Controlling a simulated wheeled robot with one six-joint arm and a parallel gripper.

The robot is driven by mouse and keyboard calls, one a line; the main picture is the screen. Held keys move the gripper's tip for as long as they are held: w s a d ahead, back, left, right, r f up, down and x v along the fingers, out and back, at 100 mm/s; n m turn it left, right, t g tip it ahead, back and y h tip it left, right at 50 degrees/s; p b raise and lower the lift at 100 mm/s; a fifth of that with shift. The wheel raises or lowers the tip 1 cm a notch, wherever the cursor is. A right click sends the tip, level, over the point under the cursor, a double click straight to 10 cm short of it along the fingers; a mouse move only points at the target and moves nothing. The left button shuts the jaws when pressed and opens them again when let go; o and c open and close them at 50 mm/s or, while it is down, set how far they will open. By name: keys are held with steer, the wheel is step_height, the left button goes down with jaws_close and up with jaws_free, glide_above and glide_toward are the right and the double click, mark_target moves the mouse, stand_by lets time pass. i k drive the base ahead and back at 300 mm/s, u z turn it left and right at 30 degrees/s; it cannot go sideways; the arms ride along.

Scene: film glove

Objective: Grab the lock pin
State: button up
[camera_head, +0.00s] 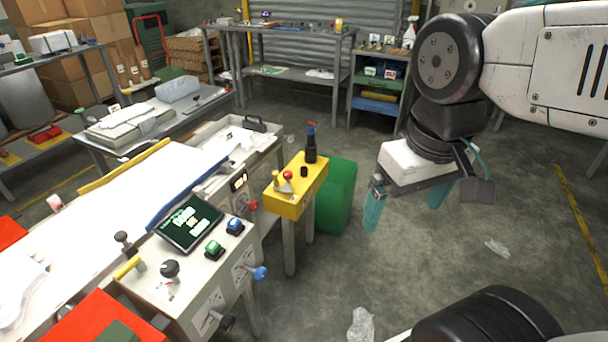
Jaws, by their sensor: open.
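I cannot tell for certain which part is the lock pin. Small fittings that could be it stand on a yellow stand (298,204) in the middle: a red-tipped knob (288,176), a short black peg (304,171), and a tall black piece (310,153) with a red and blue top. The machine's front panel also carries a dark knob (169,268), a blue side knob (260,273) and a red side knob (253,205). My gripper (408,212) has two teal fingers spread apart, empty. It hangs in the air to the right of the yellow stand, touching nothing visible.
A green bin (340,195) stands behind the yellow stand. The panel has a screen (190,222), a green button (213,249) and a blue button (235,226). A grey workbench (284,35) and shelf unit are behind.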

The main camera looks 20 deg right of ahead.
mark_target(275, 174)
steer(key=k, duration=0.6)
steer(key=z, duration=0.7)
steer(key=i, duration=0.85)
steer(key=z, duration=0.5)
steer(key=i, duration=0.75)
steer(key=u, duration=0.8)
steer(key=i, duration=0.9)
steer(key=u, duration=0.7)
